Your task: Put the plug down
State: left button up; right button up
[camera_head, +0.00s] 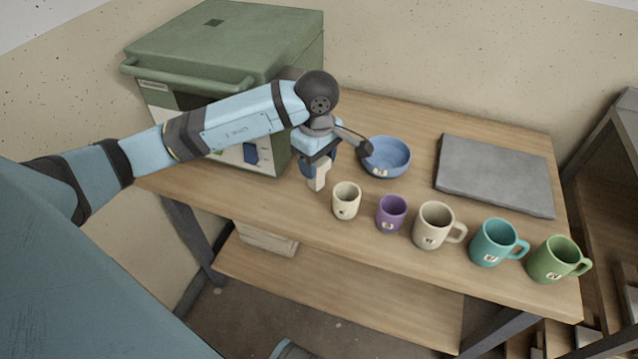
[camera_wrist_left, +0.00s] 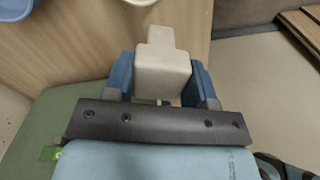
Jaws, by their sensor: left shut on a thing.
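My left gripper (camera_head: 316,168) is shut on the plug (camera_head: 319,178), a pale cream block with a narrower end. In the left wrist view the plug (camera_wrist_left: 163,70) sits between the two blue fingers, its narrow end pointing away from the gripper. In the head view it hangs over the wooden table (camera_head: 400,110), left of the small cream cup. I cannot tell whether it touches the table top. My right gripper is not in view.
A green kiln-like box (camera_head: 225,45) stands left. A blue bowl (camera_head: 388,160) is behind the cups. A cream cup (camera_head: 346,205), purple cup (camera_head: 391,216), beige mug (camera_head: 433,228), teal mug (camera_head: 492,245) and green mug (camera_head: 552,262) line the front. A grey slab (camera_head: 495,175) lies right.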

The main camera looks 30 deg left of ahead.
aim_at(317, 185)
pick_arm(q)
notch_tip(317, 185, down, 7)
jog(key=shift+f, duration=0.15)
jog(key=shift+b, duration=0.3)
jog(key=shift+f, duration=0.1)
jog(key=o, duration=0.9)
jog(key=shift+o, duration=0.2)
